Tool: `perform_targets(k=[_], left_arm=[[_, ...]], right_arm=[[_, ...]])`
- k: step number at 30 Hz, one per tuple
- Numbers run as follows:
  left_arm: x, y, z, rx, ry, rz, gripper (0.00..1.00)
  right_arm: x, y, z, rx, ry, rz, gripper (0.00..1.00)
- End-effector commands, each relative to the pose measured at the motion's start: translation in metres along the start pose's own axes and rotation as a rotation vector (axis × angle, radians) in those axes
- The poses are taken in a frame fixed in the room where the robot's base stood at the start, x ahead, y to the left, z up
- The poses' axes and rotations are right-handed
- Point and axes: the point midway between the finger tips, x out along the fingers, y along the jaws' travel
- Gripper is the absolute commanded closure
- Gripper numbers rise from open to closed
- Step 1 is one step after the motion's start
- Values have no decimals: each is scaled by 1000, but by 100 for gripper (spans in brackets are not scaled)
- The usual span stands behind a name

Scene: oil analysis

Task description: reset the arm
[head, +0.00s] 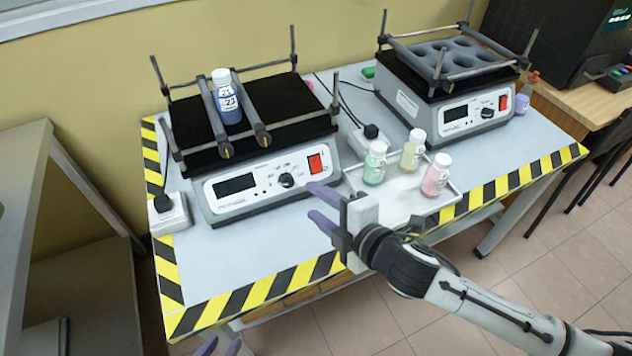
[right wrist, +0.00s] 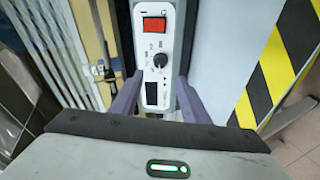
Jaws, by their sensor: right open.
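My right gripper (head: 318,205) is open and empty in front of the left shaker's control panel, over the table (head: 240,262). In the right wrist view its purple fingers (right wrist: 155,97) stand apart, with the panel and its red switch (right wrist: 154,24) beyond them. Only purple tips of my left gripper (head: 218,346) show at the bottom edge of the head view. The rest of it is out of frame. The left shaker (head: 265,185) holds a blue bottle (head: 227,100) upright between its bars.
A white tray (head: 400,200) holds bottles with green (head: 375,163), yellow (head: 412,152) and pink (head: 436,175) contents, close to my right gripper. The right shaker (head: 455,112) has an empty-looking holed rack. Striped tape (head: 250,300) marks the table edge.

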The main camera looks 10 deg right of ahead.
Motion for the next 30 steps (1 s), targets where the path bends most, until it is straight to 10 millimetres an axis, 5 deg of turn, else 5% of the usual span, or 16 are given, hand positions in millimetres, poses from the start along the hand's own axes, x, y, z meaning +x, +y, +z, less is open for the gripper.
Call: perform_targets(k=[7,11,21,30], left_arm=[[0,0,0,0,0,0,69],[0,0,0,0,0,0,69],[0,0,0,0,0,0,69],[0,0,0,0,1,0,69]], right_arm=[[-2,-1,-1,27,-7,-4,58],[-16,-7,1,214,-79,-36,58],[-136,-91,50,1078,-563,-247,58],[-225,-145,60,1415,-860,-348,58]])
